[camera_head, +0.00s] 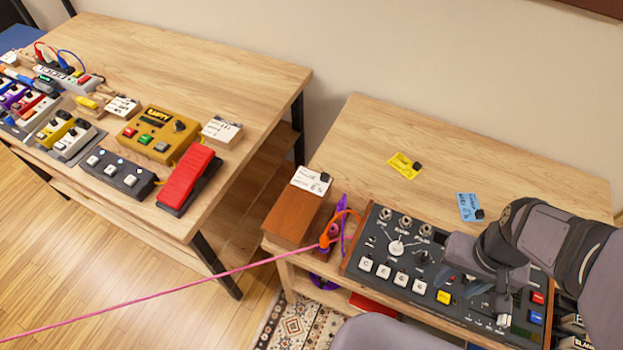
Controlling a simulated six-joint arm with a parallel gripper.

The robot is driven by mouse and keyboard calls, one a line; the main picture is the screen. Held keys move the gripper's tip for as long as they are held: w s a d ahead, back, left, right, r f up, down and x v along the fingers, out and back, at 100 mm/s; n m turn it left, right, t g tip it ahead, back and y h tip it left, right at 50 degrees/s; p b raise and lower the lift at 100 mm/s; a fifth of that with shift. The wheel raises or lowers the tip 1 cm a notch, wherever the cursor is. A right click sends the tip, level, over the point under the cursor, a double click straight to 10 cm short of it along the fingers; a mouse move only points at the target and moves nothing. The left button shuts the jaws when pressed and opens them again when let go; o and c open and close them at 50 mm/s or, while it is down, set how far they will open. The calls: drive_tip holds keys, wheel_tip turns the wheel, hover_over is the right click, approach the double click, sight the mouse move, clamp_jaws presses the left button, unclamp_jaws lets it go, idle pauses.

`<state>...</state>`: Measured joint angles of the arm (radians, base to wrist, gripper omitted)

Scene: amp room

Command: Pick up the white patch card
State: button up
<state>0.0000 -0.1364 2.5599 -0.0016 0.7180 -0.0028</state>
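A white card (311,180) with dark print and a small black clip lies on top of a brown wooden box (295,215), at the left end of the right table. Other white cards with dark marks are on the left table: one (221,130) near its right side and one (122,106) behind the pedals. I cannot tell from the print which is the patch card. My gripper (484,294) is low over the dark control unit (408,262), well to the right of the box. Its fingertips are small and dark against the unit, so their opening is unclear.
A yellow card (404,166) and a blue card (469,206) lie on the right table (450,150). An orange and purple cable bundle (335,232) stands between box and unit, with a pink cord (170,292) running left. A gap separates the tables.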

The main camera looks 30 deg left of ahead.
sight(324, 178)
drive_tip(key=shift+o, duration=0.5)
